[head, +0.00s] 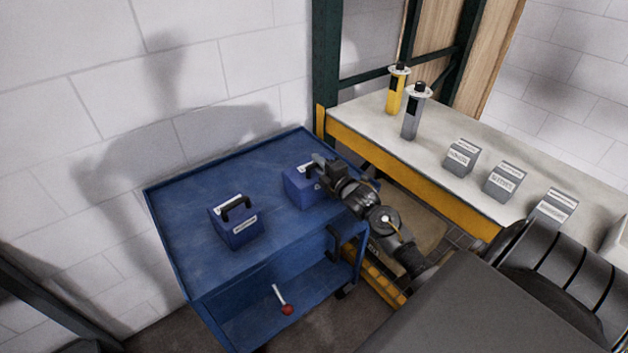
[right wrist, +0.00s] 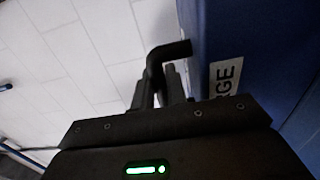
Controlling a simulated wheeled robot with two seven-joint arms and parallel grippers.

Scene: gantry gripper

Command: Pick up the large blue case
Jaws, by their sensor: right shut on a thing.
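Two blue cases with black handles are on top of the blue cart (head: 180,280). The right-hand case (head: 297,188) is partly hidden by my right gripper (head: 322,170). In the right wrist view, this blue case (right wrist: 245,30) bears a white label ending in "RGE". My right gripper (right wrist: 173,85) is shut on its black handle (right wrist: 165,53). I cannot tell whether the case touches the cart top. The other blue case (head: 238,235) stands upright to the left, clear of the gripper. My left gripper is not in view.
A raised rim edges the cart top. A red-tipped lever (head: 286,305) shows at the cart's lower part. The bench (head: 440,170) on the right holds yellow and grey upright tools and several grey labelled blocks (head: 461,158). A white wall stands behind the cart.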

